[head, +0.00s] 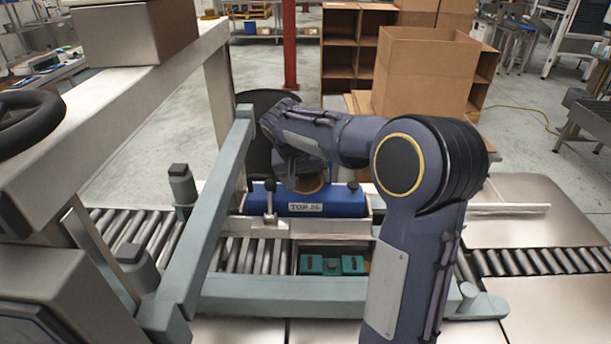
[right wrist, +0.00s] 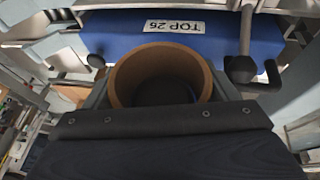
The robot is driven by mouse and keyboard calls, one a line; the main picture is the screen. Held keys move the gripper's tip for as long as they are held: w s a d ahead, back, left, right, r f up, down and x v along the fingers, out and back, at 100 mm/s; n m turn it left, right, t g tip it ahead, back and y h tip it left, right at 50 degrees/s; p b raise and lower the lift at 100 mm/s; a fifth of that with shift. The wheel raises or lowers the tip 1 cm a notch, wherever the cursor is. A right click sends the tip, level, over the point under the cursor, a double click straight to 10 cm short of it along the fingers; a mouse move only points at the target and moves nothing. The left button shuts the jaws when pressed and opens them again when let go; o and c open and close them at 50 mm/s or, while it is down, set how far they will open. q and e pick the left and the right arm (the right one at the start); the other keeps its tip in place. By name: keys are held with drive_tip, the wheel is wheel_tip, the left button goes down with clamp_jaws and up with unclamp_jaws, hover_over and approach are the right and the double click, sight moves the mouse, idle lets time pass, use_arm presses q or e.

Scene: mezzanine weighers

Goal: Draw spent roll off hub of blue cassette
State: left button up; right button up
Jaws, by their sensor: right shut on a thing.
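The blue cassette (head: 330,201) lies across the roller conveyor, with a white label starting "TOP"; it also shows in the right wrist view (right wrist: 115,32). The spent roll (head: 308,184) is a brown cardboard ring, partly hidden behind my right gripper (head: 303,172) in the head view. In the right wrist view, my right gripper (right wrist: 160,88) is shut on the roll (right wrist: 122,84), one jaw on each side. The roll's open end faces that camera, with a dark inside. I cannot tell whether the hub is inside it. My left gripper is out of view.
A grey-green frame bar (head: 205,215) slants up left of the cassette, and another bar (head: 330,296) crosses in front. Black-knobbed levers (head: 270,190) stand at the cassette's front. A teal block (head: 333,265) sits below. Cardboard boxes (head: 425,75) stand behind my right arm.

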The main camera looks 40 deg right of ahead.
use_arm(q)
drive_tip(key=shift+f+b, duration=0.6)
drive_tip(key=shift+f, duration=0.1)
use_arm(e)
drive_tip(key=shift+s+a, duration=1.1)
drive_tip(key=shift+s, duration=0.2)
drive_tip(key=shift+r, duration=0.1)
